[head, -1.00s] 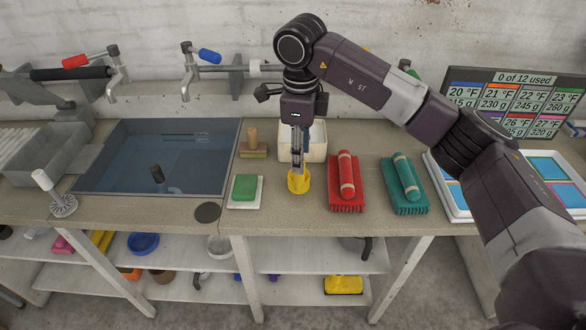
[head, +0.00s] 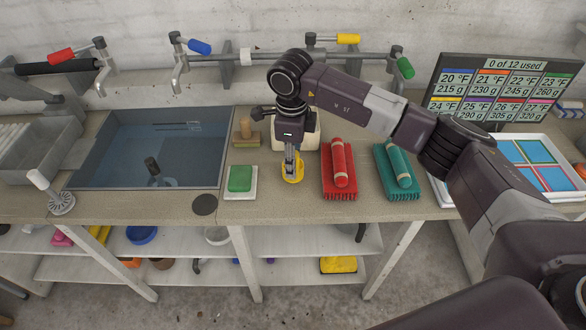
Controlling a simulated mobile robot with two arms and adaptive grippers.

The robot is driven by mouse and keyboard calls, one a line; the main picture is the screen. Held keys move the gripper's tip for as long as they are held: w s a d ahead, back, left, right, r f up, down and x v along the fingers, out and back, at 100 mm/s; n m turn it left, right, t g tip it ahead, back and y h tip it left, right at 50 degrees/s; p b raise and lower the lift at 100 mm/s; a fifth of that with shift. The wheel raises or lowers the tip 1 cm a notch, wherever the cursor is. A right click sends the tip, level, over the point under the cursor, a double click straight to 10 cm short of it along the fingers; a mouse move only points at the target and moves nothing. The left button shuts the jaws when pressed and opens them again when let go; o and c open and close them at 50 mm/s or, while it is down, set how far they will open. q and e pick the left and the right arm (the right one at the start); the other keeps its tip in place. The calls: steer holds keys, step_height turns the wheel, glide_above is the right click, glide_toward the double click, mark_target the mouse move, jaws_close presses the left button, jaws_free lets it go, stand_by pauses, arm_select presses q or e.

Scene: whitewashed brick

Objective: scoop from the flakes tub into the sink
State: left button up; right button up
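A small yellow round piece (head: 292,171), perhaps the scoop, sits on the counter. My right gripper (head: 290,158) points straight down over it, with its fingertips at its middle. The fingers overlap a grey upright part, so I cannot tell whether they are closed on it. A cream tub (head: 311,139), possibly the flakes tub, stands just behind, partly hidden by my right wrist. Its contents are not visible. The sink (head: 110,184) is a blue-grey basin at left with a dark-topped upright piece in it. My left gripper is out of view.
A green sponge on a white dish (head: 239,194) and a wooden-handled brush (head: 246,134) lie between sink and gripper. Red (head: 338,168) and teal (head: 397,172) brushes lie to the right. Taps (head: 180,70) with coloured levers run along the wall. A display (head: 500,88) stands at right.

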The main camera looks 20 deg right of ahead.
jaws_close()
steer(key=shift+r, duration=0.15)
stand_by(0.4)
